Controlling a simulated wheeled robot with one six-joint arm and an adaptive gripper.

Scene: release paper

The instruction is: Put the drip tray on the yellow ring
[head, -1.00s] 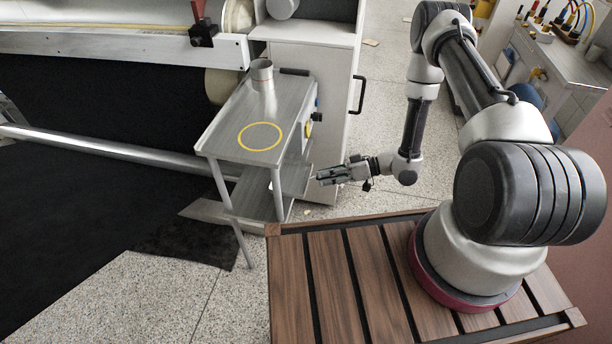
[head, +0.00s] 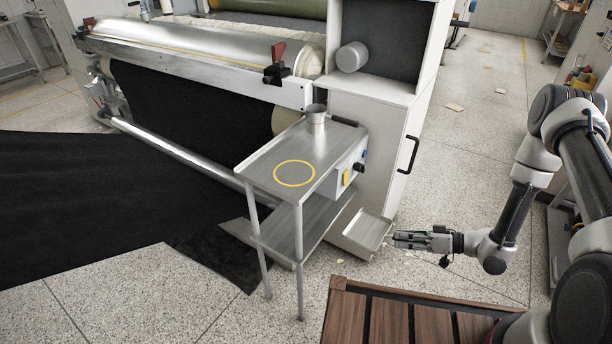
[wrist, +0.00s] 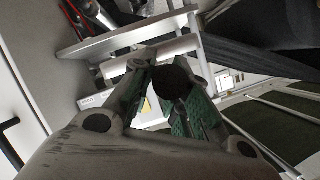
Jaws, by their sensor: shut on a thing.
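The drip tray (head: 361,231) is a shallow, pale metal tray in the head view, right of the trolley's lower shelf and below its top. My gripper (head: 397,238) is shut on the drip tray at its right edge. The yellow ring (head: 294,173) is a flat circle on the trolley's top shelf (head: 262,166), up and to the left of the tray; nothing lies inside it. In the wrist view my gripper's fingers (wrist: 172,100) with green pads fill the middle. I cannot make out the tray clearly there.
A metal cup (head: 316,119) stands on the top shelf behind the ring. A box with a yellow part (head: 346,177) is on the trolley's right side. The white cabinet (head: 384,130) stands behind, and a slatted wooden platform (head: 375,318) is in front.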

